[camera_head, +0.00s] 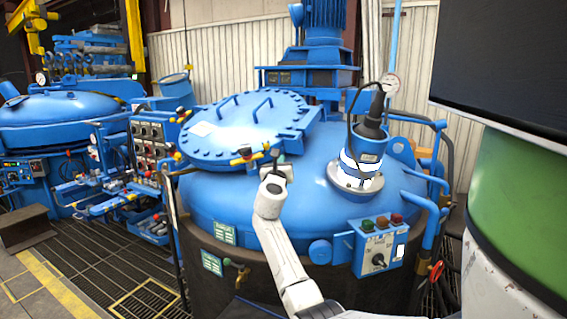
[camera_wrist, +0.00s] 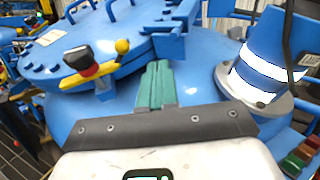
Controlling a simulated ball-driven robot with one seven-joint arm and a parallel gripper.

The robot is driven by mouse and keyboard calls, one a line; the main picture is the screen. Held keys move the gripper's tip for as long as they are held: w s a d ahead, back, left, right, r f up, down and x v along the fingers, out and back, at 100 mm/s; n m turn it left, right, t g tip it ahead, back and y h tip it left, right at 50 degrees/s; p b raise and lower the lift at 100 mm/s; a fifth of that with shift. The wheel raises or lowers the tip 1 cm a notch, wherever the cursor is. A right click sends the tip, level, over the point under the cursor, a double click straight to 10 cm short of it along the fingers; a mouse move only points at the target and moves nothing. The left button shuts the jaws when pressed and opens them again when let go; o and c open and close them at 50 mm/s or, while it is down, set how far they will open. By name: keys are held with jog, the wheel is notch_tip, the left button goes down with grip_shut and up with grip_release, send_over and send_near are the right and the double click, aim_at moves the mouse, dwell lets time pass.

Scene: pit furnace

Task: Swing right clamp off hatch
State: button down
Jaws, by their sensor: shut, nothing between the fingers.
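The hatch (camera_head: 235,128) is a round blue lid with two bar handles and a bolted rim, lying on the blue furnace vessel; part of it shows in the wrist view (camera_wrist: 125,32). A clamp (camera_head: 245,152) with a black and red knob and a yellow lever sits at its front rim. In the wrist view this clamp (camera_wrist: 88,66) lies left of my fingers, its yellow ball end towards them. My gripper (camera_head: 276,153) is just right of the clamp, apart from it. In the wrist view its green fingers (camera_wrist: 160,66) are together and empty, pointing at the hatch rim.
A blue cylinder with white bands (camera_head: 361,160) stands on a flange right of my gripper, with a cable on top. A control box (camera_head: 380,247) with coloured buttons hangs at the vessel's front right. Another clamp (camera_head: 181,117) sits at the hatch's left rim.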

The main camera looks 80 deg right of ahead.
jog(key=shift+s+a+f, duration=0.1)
jog(key=shift+s+a, duration=0.25)
jog(key=shift+a, duration=0.2)
jog(key=shift+s+a, duration=0.35)
jog(key=shift+a, duration=0.2)
jog(key=shift+f, duration=0.1)
jog(key=w+a+f+m+t+y, duration=0.15)
jog(key=a+f+m+y, duration=0.5)
jog(key=a+f, duration=0.9)
jog(key=w+a+f+m+t+y, duration=0.1)
jog(key=w+a+f+m+y, duration=0.25)
jog(key=a+f+m, duration=0.9)
jog(key=s+a+f+m+g+y, duration=0.1)
jog(key=s+a+f+y, duration=0.2)
jog(key=a, duration=0.7)
jog(key=s+a+f+m+g+y, duration=0.1)
jog(key=s+a+f+y, duration=0.2)
jog(key=s+a, duration=0.4)
jog(key=s+a+f+g+y, duration=0.1)
jog(key=s+a+f+y, duration=0.2)
jog(key=a, duration=1)
jog(key=shift+s+a+f+m+y, duration=0.2)
jog(key=shift+s+f+m+y, duration=0.15)
jog(key=shift+s, duration=0.85)
jog(key=shift+g, duration=0.25)
